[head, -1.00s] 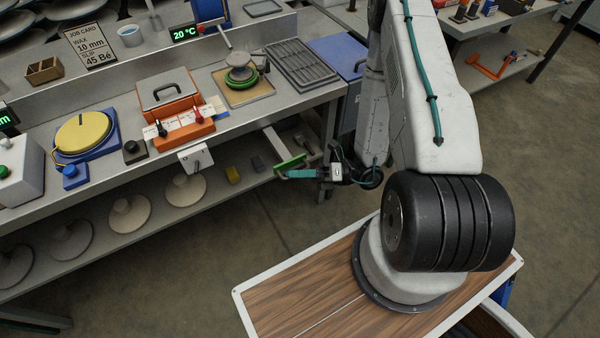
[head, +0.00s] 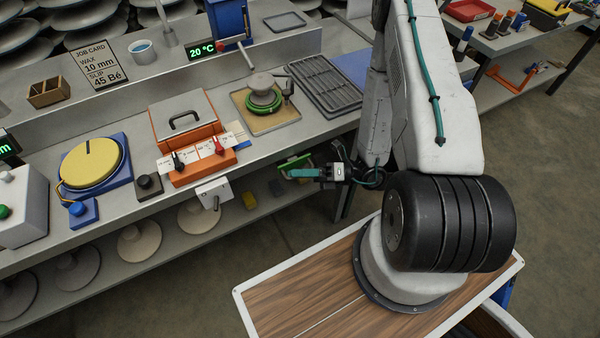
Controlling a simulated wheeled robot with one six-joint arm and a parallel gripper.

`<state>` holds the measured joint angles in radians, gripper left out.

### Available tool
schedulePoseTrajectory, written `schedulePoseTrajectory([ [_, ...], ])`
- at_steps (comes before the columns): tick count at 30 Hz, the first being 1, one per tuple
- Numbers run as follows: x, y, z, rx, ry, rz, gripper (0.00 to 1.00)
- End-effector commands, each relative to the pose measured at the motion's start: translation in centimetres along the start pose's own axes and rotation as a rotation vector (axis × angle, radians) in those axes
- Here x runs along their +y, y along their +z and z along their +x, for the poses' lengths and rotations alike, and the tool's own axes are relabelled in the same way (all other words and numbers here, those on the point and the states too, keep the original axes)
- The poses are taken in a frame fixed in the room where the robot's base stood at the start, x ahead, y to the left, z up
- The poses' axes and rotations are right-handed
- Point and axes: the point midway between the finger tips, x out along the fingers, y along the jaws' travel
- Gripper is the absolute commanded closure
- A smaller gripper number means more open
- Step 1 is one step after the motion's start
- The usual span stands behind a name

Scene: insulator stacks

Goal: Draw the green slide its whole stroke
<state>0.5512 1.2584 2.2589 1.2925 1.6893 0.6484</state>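The green slide (head: 295,162) shows as a small green-edged front below the front edge of the bench, left of my arm. Only a short part of it shows out from under the bench top. My gripper (head: 303,173) has teal fingers that point left. They lie at the slide's near edge, overlapping it in the picture. The fingers are too small to tell whether they touch or grip it.
Pale discs stand on the shelf below. Floor is clear in front of the bench.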

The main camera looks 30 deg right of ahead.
Motion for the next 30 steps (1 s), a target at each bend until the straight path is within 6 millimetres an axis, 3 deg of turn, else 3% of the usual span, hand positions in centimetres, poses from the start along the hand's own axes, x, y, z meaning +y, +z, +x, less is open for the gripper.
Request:
schedulePoseTrajectory([
  [17,0.0,0.1,-0.6,-0.003,0.0,-0.002,0.68],
  [30,0.0,0.0,-6.7,-0.003,0.001,-0.001,0.68],
])
